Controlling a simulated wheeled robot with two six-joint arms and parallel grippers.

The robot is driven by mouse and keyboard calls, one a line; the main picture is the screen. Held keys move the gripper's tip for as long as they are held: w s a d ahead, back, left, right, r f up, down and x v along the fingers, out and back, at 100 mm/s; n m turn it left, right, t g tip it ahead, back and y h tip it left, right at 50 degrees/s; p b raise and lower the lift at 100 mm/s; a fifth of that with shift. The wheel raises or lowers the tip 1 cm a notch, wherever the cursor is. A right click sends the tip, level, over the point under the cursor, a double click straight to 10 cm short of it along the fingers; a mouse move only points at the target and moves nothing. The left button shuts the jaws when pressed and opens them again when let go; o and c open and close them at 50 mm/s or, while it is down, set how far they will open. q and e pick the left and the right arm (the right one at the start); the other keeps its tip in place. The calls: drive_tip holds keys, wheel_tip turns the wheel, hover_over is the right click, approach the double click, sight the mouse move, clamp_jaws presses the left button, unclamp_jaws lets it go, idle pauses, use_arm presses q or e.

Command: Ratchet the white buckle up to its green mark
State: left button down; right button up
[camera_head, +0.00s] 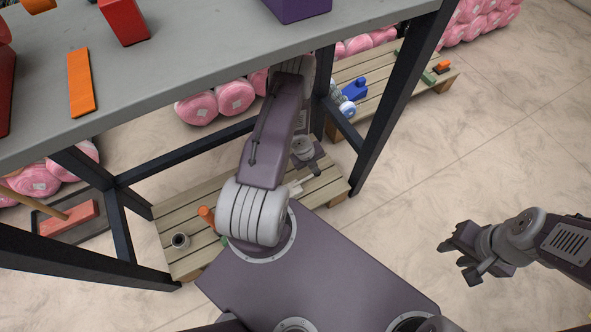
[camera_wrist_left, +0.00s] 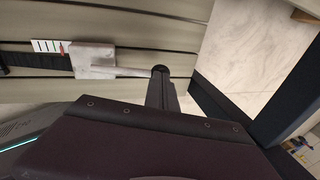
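The white buckle (camera_wrist_left: 93,60) lies on the slatted pallet (camera_wrist_left: 185,60) in the left wrist view, on a dark strap (camera_wrist_left: 30,59). A pale lever runs right from it to a dark round end. A small white scale (camera_wrist_left: 48,46) with dark ticks and a red mark sits at its upper left; I cannot make out a green mark. My left gripper (camera_wrist_left: 161,92) is at the lever's dark end; whether it grips or only overlaps it is unclear. In the head view my left gripper (camera_head: 315,165) is low over the pallet, beside a pale piece (camera_head: 297,187). My right gripper (camera_head: 463,258) is open and empty.
A grey table (camera_head: 200,60) stands over the pallet, its dark legs (camera_head: 400,95) close around my left arm. An orange piece (camera_head: 207,216) and a small cup (camera_head: 180,240) are on the pallet. Another pallet (camera_head: 375,85) holds blue and green parts. Floor at right is clear.

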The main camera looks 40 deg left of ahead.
idle(0.3)
use_arm(q)
drive_tip(key=p+v, duration=0.5)
drive_tip(key=v, duration=0.4)
